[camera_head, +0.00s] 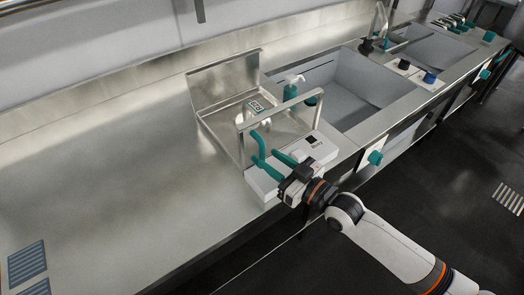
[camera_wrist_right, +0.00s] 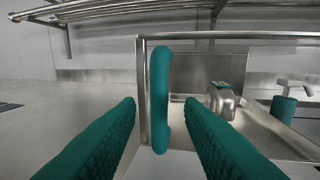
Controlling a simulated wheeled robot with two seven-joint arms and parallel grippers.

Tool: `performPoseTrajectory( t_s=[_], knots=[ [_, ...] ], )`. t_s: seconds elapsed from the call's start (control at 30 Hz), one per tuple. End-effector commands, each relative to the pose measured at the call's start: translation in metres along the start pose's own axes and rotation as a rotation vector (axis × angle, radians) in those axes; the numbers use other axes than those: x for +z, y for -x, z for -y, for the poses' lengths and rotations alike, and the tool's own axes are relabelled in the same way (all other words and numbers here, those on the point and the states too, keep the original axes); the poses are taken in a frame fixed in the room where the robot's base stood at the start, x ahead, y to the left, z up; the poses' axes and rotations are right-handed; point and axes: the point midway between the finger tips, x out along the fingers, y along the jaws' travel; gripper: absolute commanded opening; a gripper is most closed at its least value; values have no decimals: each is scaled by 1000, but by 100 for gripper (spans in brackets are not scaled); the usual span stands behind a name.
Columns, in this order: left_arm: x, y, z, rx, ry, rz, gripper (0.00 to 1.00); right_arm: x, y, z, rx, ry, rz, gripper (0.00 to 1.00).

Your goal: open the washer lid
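The washer (camera_head: 262,183) is set into the steel counter, with a white front box, a shallow steel basin and an upright steel back panel. A bent steel bar frame (camera_head: 281,106) stands over it. A teal upright handle (camera_head: 258,145) is beside the frame's left post; it also shows in the right wrist view (camera_wrist_right: 160,95). I cannot tell which part is the lid. My right gripper (camera_head: 267,160) is open at the washer's front. Its teal fingers (camera_wrist_right: 158,118) lie either side of the handle, with gaps visible. My left gripper is out of view.
A teal bottle (camera_head: 290,92) with a white pump stands behind the frame. Sinks (camera_head: 345,85) with a faucet lie to the right. The counter at left (camera_head: 110,170) is mostly clear.

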Motion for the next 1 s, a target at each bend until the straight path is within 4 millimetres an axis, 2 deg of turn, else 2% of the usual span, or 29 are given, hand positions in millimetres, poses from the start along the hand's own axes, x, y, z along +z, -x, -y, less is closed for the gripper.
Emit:
performPoseTrajectory(
  t_s=[0.1,0.23,0.63,0.83,1.0],
  knots=[
    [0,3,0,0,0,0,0,2,-21,-1,1,-2,2,34],
    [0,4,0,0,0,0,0,1,-35,0,0,-1,1,34],
    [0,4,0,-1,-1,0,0,0,-41,-1,1,0,-1,34],
    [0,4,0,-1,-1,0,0,0,-41,-1,1,0,-1,2],
    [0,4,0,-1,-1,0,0,0,-41,0,1,0,-1,0]
  ],
)
